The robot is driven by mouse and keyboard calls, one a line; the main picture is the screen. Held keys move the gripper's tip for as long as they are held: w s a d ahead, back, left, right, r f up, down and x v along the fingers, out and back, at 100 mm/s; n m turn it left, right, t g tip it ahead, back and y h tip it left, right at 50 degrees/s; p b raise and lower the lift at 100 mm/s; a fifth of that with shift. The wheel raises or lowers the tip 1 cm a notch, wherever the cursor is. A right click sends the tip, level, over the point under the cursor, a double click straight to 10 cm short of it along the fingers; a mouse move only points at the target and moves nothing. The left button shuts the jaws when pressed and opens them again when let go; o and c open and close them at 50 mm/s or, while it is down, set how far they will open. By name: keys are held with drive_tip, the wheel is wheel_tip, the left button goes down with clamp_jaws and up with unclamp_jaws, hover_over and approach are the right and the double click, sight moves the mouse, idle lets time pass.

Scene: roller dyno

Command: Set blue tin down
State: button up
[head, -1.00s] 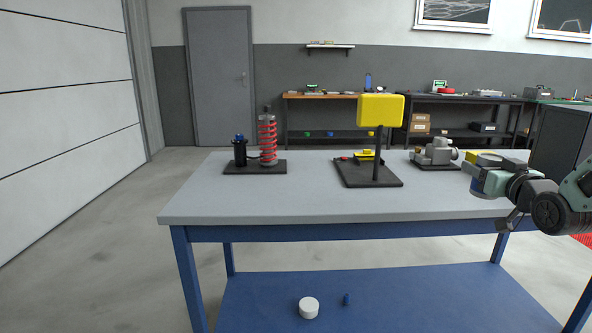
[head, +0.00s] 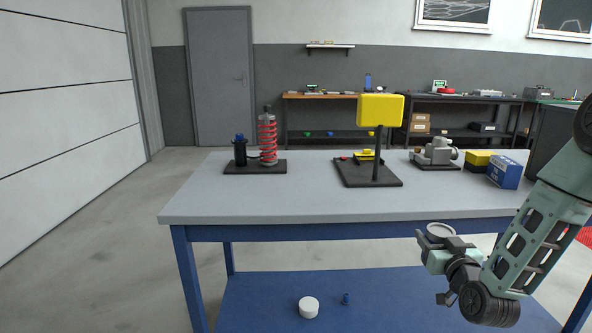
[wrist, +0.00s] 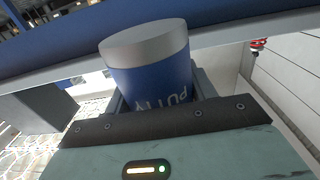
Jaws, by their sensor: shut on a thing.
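My gripper (head: 432,243) is shut on the blue tin (wrist: 152,82), which has a grey lid and "PUTTY" lettering in the wrist view. In the head view only the tin's pale round lid (head: 440,229) shows clearly; my gripper hides most of its body. My gripper holds it in front of the workbench's front edge, at about the height of the blue rail and above the lower shelf. The tin looks tilted in the wrist view; I cannot tell whether it is upright.
The workbench (head: 270,204) has a bare front strip. A shock absorber (head: 268,140), a yellow-headed stand (head: 380,108), a grey metal part (head: 437,152) and a blue box (head: 505,172) stand on it.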

drive_tip(key=shift+s+a+f, duration=0.25)
drive_tip(key=shift+a+f, duration=0.05)
drive_tip(key=shift+f, duration=0.25)
drive_tip(key=shift+s+a+f, duration=0.2)
drive_tip(key=shift+a+f, duration=0.1)
drive_tip(key=shift+f, duration=0.2)
wheel_tip(320, 180, up, 13)
drive_tip(key=p, duration=1.3)
drive_tip(key=shift+r, duration=0.1)
drive_tip(key=s+f, duration=1.5)
drive_tip(key=f, duration=0.2)
drive_tip(key=shift+s, duration=0.35)
drive_tip(key=shift+d, duration=0.1)
